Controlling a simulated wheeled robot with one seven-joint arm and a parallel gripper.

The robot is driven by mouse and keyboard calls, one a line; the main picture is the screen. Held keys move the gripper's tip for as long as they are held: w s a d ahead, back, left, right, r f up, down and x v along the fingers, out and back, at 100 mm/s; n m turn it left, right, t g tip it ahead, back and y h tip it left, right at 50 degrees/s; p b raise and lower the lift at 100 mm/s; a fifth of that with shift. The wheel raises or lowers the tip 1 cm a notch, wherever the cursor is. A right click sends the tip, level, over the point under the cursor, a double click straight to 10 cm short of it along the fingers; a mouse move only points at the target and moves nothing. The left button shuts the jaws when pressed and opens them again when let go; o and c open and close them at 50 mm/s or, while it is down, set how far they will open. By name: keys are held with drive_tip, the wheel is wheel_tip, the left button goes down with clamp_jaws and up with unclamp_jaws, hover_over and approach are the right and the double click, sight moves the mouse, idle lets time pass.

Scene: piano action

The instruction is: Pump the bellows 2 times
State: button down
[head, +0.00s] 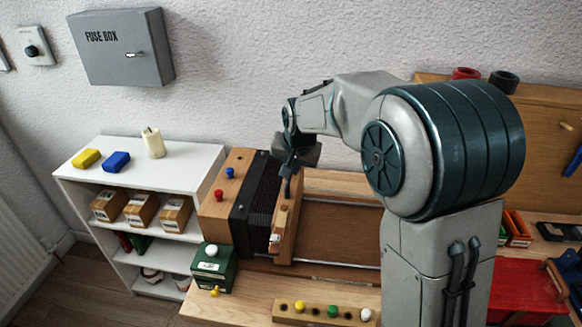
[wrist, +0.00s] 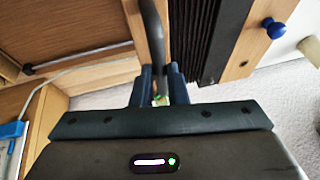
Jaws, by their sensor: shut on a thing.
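The bellows have black pleats (head: 262,195) between a fixed wooden end with red and blue knobs on the left and a wooden moving board (head: 287,222) on the right. The pleats span a short width, with the bare bed to the right of the board. In the wrist view the pleats (wrist: 190,35) lie right of a dark curved handle (wrist: 153,30). My gripper (head: 289,172) is at the top of the moving board. In the wrist view my gripper (wrist: 163,82) has its two fingers shut on the handle. The finger tips partly hide the grip.
A white shelf (head: 190,160) with small boxes, blocks and a candle stands left. A green box (head: 213,268) with a white knob sits in front of the bellows. A wooden strip with coloured pegs (head: 318,312) lies at the front. A fuse box (head: 122,47) hangs on the wall.

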drive_tip(key=shift+a+r, duration=0.1)
drive_tip(key=shift+a, duration=0.15)
drive_tip(key=c, duration=1.7)
unclamp_jaws()
drive_tip(key=shift+o, duration=1.3)
drive_tip(key=shift+a, duration=0.2)
drive_tip(key=shift+d, duration=0.25)
drive_tip(key=shift+r, duration=0.1)
drive_tip(key=b+v, duration=0.1)
drive_tip(key=v, duration=1.2)
drive_tip(key=shift+s+r+b, duration=0.15)
drive_tip(key=shift+r+b, duration=0.05)
drive_tip(key=shift+b, duration=0.1)
drive_tip(key=shift+a, duration=0.1)
